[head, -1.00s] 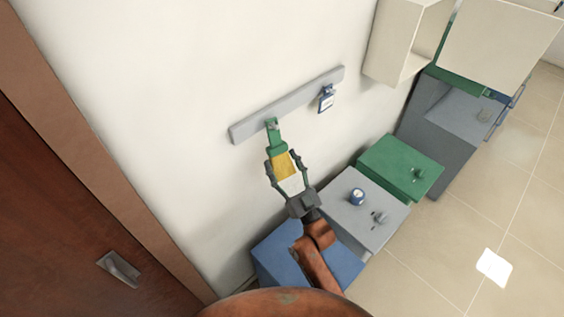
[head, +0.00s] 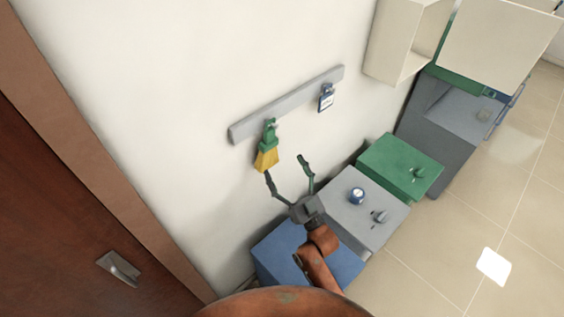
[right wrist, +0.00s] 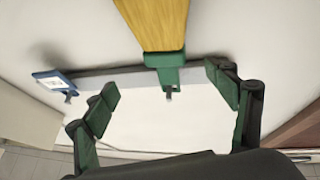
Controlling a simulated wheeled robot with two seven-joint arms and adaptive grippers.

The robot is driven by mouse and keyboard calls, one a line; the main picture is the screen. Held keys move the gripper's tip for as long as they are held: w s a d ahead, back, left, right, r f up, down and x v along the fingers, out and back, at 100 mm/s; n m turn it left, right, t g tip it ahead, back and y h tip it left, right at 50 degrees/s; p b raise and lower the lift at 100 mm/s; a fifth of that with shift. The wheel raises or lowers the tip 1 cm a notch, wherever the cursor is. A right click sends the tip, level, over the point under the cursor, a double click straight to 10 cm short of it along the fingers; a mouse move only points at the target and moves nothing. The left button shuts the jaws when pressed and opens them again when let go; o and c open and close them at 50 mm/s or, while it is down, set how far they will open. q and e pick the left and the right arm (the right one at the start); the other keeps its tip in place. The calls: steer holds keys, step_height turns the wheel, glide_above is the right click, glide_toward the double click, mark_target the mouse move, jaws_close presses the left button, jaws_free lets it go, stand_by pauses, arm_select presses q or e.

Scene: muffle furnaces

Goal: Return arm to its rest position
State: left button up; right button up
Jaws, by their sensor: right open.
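My right gripper (head: 288,180) is open and empty, below and to the right of a hanging brush in the head view. The brush has a green handle (head: 268,142) and yellow bristles (head: 266,160). It hangs from a grey wall rail (head: 300,100). In the right wrist view, the open fingers (right wrist: 165,92) stand either side, with the brush's yellow bristles (right wrist: 155,22) and green handle (right wrist: 163,72) beyond them and the rail (right wrist: 120,77) behind. Whether a finger touches the brush cannot be told. My left gripper is not in view.
A blue-and-white tag (head: 326,99) hangs on the rail's right part. Blue (head: 335,268), grey (head: 345,212) and green (head: 400,160) cabinets stand below on the right. A blue-and-white round item (head: 357,195) sits on the grey one. A brown door (head: 60,200) is at left.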

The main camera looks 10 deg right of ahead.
steer(key=v, duration=0.9)
steer(key=shift+s+d+f, duration=0.15)
steer(key=shift+s+d, duration=0.05)
steer(key=shift+s, duration=0.15)
